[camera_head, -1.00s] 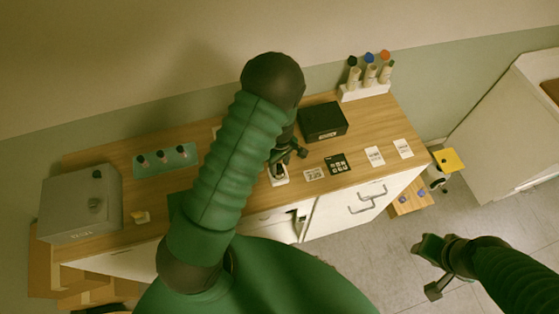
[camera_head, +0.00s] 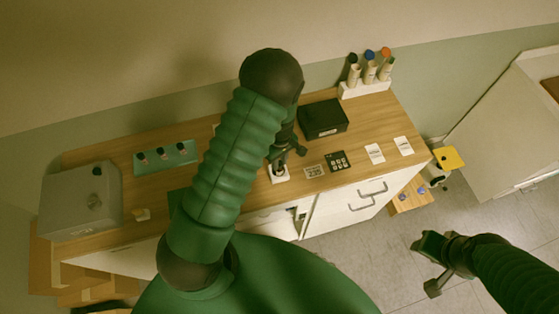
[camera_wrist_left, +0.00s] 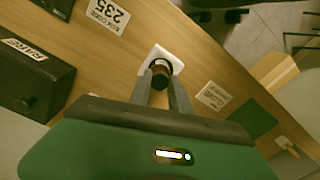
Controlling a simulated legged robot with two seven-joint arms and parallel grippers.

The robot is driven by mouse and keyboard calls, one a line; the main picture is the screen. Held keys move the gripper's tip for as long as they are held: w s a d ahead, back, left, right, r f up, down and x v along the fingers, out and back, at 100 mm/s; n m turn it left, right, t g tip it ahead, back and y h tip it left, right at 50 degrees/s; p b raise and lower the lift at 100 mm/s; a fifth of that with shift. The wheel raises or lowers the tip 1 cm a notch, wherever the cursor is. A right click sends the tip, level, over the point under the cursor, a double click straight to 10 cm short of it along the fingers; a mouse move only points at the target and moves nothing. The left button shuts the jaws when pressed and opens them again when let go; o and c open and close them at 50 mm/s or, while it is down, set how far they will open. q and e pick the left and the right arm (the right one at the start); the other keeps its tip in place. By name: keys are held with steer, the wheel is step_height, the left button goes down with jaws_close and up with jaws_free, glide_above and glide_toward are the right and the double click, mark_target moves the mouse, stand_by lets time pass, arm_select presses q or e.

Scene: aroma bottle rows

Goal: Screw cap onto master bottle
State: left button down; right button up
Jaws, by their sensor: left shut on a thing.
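My left gripper (camera_head: 284,160) points down over the small white square holder (camera_head: 279,175) near the table's front edge. In the left wrist view its two fingers (camera_wrist_left: 161,88) are shut on a dark round cap (camera_wrist_left: 160,67). The cap sits over the white holder (camera_wrist_left: 174,58). The master bottle's body is hidden below the cap and fingers, so I cannot tell how the cap sits on it.
A black box (camera_head: 323,118) stands behind the holder. A rack (camera_head: 364,89) with several coloured-cap bottles is at the back right. A green tray (camera_head: 165,158) with dark-capped bottles and a grey machine (camera_head: 80,203) are at the left. Flat cards (camera_head: 374,153) lie at the right.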

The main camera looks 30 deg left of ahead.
arm_select(q)
steer(key=m, duration=0.3)
steer(key=m+b, duration=0.1)
steer(key=m, duration=0.1)
steer(key=shift+f+m, duration=0.2)
steer(key=shift+m, duration=0.2)
steer(key=m, duration=0.3)
steer(key=shift+m, duration=0.3)
steer(key=m, duration=0.3)
steer(key=shift+r, duration=0.15)
steer(key=m, duration=0.4)
steer(key=shift+m, duration=0.3)
steer(key=c, duration=1.4)
jaws_free()
steer(key=shift+o, duration=0.5)
steer(key=shift+w, duration=0.1)
steer(key=shift+d, duration=0.1)
